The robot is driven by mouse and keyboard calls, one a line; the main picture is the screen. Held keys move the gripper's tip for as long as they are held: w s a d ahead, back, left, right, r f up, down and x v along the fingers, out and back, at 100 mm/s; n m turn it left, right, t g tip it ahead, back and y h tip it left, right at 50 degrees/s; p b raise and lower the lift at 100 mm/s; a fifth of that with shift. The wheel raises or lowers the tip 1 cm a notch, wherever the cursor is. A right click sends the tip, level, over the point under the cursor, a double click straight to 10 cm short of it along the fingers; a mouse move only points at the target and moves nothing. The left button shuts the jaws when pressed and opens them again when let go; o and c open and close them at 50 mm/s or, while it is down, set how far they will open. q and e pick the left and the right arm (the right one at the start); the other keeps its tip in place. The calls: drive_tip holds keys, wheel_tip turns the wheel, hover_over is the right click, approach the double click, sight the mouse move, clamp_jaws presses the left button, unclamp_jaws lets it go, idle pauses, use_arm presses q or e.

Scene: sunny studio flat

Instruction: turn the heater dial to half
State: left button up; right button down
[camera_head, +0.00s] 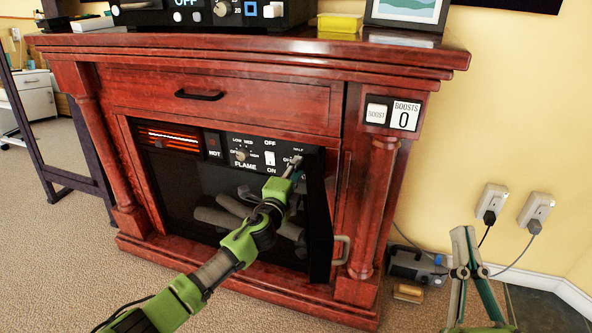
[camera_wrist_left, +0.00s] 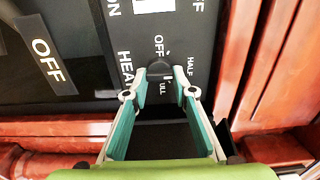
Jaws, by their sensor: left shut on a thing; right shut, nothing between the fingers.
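The heater dial (camera_wrist_left: 157,67) is a small dark knob on the black fireplace panel, with OFF, HALF and FULL lettering around it. In the wrist view my left gripper (camera_wrist_left: 159,76) has its fingertips on either side of the knob, shut on it. In the head view my left gripper (camera_head: 295,163) reaches the upper right corner of the panel and hides most of the dial. I cannot tell for sure which mark the dial points at. My right gripper (camera_head: 463,231) is shut and empty, at the lower right, away from the fireplace.
The panel also carries a flame dial (camera_head: 241,154) and an on/off switch (camera_head: 270,158). A grey box (camera_head: 415,265) and plugged-in cables lie right of the fireplace.

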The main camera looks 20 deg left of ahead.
use_arm(q)
drive_tip(key=o, duration=1.1)
drive_tip(key=s, duration=1.2)
drive_tip(key=shift+a, duration=0.15)
